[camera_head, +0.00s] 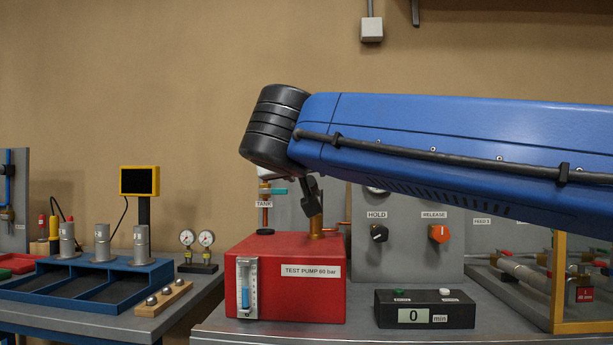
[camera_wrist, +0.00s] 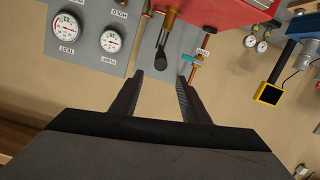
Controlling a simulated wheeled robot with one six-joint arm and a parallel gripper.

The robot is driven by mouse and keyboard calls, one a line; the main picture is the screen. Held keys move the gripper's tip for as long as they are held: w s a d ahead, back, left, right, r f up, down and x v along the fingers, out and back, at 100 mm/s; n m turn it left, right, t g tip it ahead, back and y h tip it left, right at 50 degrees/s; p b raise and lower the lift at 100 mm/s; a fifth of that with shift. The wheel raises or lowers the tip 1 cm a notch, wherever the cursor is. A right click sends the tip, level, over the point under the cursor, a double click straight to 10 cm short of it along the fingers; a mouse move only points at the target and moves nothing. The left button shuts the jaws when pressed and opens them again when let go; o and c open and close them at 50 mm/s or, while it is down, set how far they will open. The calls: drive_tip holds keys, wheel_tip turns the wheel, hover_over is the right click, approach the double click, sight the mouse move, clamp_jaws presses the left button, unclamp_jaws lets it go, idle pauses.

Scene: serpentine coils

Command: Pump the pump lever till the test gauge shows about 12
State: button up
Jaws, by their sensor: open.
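The pump lever (camera_wrist: 161,60) is a dark handle above a brass post (camera_wrist: 170,17) on the red test pump box (camera_head: 295,300). In the head view the dark lever (camera_head: 311,196) rises from the brass post, below my arm. My gripper (camera_wrist: 160,77) is open and empty in the wrist view. The lever end appears between the fingertips in the picture; I cannot tell the distance, and no contact shows. The test gauge (camera_wrist: 66,30) is a white dial on the grey panel; its reading is too small to tell. My arm hides most of it in the head view.
Beside it is the pump gauge (camera_wrist: 112,40). The panel has a black HOLD knob (camera_head: 378,233) and an orange RELEASE knob (camera_head: 438,233). A timer box (camera_head: 424,309) reads 0 min. A teal-handled tank valve (camera_head: 272,191) stands close left of the lever. Blue trays (camera_head: 90,283) stand left.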

sight(311, 189)
wheel_tip(311, 189, up, 4)
drive_tip(key=m+g, duration=0.3)
drive_tip(key=m, duration=0.1)
drive_tip(key=shift+y, duration=0.4)
drive_tip(key=x, duration=1.6)
drive_tip(key=shift+w+d, duration=0.25)
drive_tip(key=shift+d, duration=0.1)
clamp_jaws()
drive_tip(key=shift+s+f+t, duration=0.1)
drive_tip(key=shift+f+t, duration=0.45)
drive_tip(key=shift+f, duration=0.6)
drive_tip(key=shift+s+f+t, duration=0.1)
drive_tip(key=shift+f+t, duration=0.45)
drive_tip(key=shift+f, duration=0.65)
